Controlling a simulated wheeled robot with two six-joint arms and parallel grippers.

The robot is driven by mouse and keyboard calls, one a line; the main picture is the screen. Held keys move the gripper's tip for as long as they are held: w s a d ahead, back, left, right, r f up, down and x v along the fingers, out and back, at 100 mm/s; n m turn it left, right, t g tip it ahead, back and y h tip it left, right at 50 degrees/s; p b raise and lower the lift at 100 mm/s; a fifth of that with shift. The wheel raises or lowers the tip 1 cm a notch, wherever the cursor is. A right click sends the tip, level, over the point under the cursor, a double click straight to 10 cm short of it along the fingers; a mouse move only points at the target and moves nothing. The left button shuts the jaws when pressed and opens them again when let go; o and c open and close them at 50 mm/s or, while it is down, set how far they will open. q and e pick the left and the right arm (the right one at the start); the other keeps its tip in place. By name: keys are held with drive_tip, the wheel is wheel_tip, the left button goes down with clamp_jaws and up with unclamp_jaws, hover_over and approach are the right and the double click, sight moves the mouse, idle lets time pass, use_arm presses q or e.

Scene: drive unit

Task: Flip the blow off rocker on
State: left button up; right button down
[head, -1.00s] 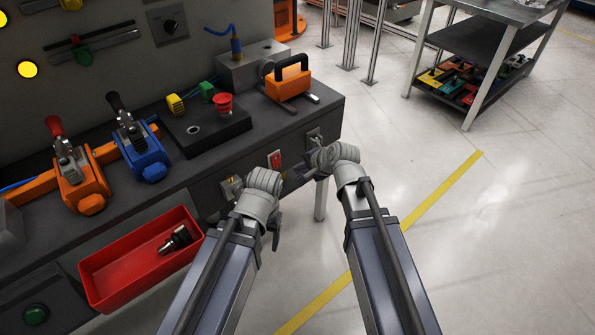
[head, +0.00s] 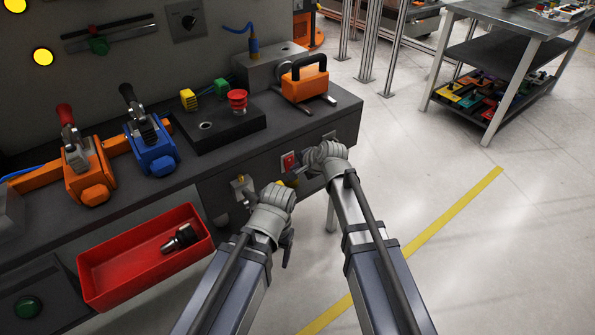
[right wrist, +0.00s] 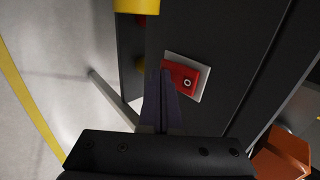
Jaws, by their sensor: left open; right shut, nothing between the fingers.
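A red rocker (head: 288,161) sits on the dark front face of the bench. No label on it can be read. In the right wrist view the rocker (right wrist: 187,80) has a small ring mark and sits in a light grey plate (right wrist: 203,66). My right gripper (head: 303,166) is shut and empty beside the rocker. In the right wrist view its fingertips (right wrist: 166,72) overlap the rocker's left edge; I cannot tell if they touch. My left gripper (head: 272,210) is open, lower and to the left, in front of the bench face.
A metal switch plate (head: 243,187) and another plate (head: 329,136) flank the rocker. A red bin (head: 110,285) hangs at lower left.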

drive_tip(key=shift+w+a+f, duration=0.15)
drive_tip(key=shift+w+f, duration=0.05)
drive_tip(key=shift+r, duration=0.1)
drive_tip(key=shift+r+p, duration=0.65)
drive_tip(key=shift+r, duration=0.15)
